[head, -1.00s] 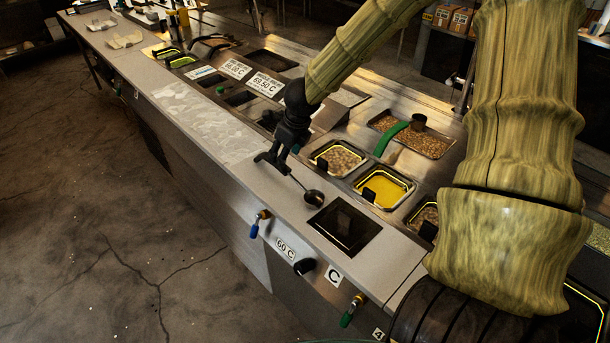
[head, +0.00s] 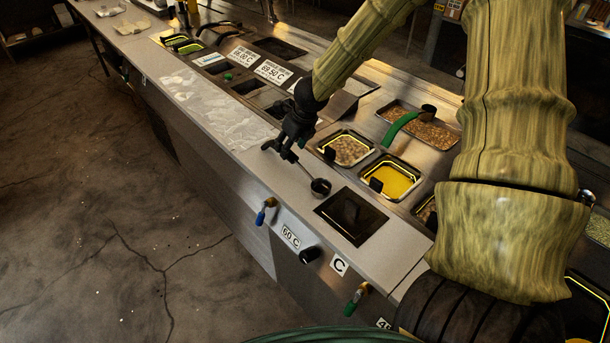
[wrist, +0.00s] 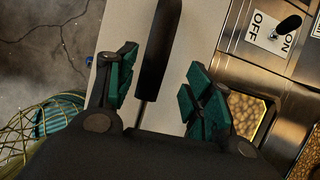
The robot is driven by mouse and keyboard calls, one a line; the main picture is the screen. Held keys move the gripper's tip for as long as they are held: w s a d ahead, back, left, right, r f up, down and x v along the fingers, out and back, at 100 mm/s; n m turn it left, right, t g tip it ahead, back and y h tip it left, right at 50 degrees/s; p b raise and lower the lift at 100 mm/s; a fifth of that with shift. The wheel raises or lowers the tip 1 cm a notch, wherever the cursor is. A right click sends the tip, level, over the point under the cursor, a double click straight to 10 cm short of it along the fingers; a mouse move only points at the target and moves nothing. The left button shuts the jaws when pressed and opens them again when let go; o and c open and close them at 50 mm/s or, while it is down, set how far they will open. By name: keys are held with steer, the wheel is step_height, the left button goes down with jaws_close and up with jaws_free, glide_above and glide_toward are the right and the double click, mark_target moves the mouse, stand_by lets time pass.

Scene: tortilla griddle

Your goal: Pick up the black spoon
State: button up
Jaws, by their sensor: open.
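The black spoon (head: 320,187) lies on the pale front strip of the counter, just left of a square dark opening. Its dark bowl points toward the lower right in the head view, and a thin shaft runs up-left to my gripper (head: 279,152). In the wrist view the spoon's black handle (wrist: 160,48) and thin metal shaft show between the two green-padded fingers of my gripper (wrist: 163,88). The fingers are open, with a gap on both sides of the spoon; the left finger is nearer to it. The bowl is hidden in the wrist view.
The square opening (head: 350,216) is right of the spoon. Pans of beans (head: 346,149) and yellow liquid (head: 391,179) sit behind. A green-handled ladle (head: 402,126) rests in a tray. Knobs and valves line the counter front.

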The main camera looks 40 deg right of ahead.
steer(key=x, duration=0.2)
steer(key=b+x, duration=0.1)
steer(key=x, duration=0.1)
steer(key=shift+s+a, duration=0.15)
steer(key=shift+a, duration=0.25)
steer(key=shift+w+d+f, duration=0.1)
steer(key=shift+w+f, duration=0.1)
steer(key=shift+f, duration=0.3)
steer(key=c, duration=1.1)
